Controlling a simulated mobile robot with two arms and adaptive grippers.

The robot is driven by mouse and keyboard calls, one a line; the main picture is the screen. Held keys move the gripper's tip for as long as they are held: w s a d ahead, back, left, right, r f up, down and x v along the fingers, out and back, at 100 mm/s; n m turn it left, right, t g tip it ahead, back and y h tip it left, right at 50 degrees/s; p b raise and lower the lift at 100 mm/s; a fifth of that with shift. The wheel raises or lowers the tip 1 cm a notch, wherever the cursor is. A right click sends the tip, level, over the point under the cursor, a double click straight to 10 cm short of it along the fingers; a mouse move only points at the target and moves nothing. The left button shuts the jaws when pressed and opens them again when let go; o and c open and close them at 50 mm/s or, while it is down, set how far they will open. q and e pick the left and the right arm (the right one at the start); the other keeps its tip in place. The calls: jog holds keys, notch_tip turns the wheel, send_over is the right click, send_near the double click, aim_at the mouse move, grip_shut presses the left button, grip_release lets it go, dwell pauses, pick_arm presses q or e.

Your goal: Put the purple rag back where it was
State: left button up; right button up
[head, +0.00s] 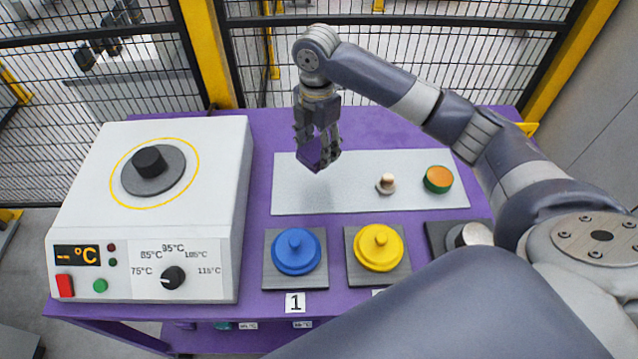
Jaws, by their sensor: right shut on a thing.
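The purple rag (312,154) is a small folded purple piece between the fingers of my right gripper (318,148). The right gripper is shut on it and points down. It is over the left part of a light grey mat (340,196) on the purple table. I cannot tell for certain whether the rag touches the mat; it looks held a little above it. My left gripper is not in view.
A small light knob-like piece (386,183) and an orange-topped green round thing (438,179) stand on the mat's right part. Blue (297,251) and yellow (378,248) lidded pieces sit on dark plates in front. A white heater box (150,215) fills the left. Mesh fencing stands behind.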

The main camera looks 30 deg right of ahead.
jog(key=shift+w+d+f, duration=0.1)
jog(key=shift+f, duration=0.1)
jog(key=shift+n, duration=0.3)
notch_tip(320, 180, down, 6)
jog(key=shift+p, duration=0.4)
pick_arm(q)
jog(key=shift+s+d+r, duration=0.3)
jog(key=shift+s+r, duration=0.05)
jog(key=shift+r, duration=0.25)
pick_arm(e)
jog(key=shift+d+f, duration=0.1)
jog(key=shift+f, duration=1.9)
jog(key=o, duration=0.9)
jog(key=shift+f, duration=0.1)
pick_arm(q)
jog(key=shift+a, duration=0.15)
pick_arm(e)
jog(key=shift+o, duration=0.2)
notch_tip(320, 180, up, 12)
jog(key=shift+r+b, duration=0.15)
jog(key=shift+b, duration=0.15)
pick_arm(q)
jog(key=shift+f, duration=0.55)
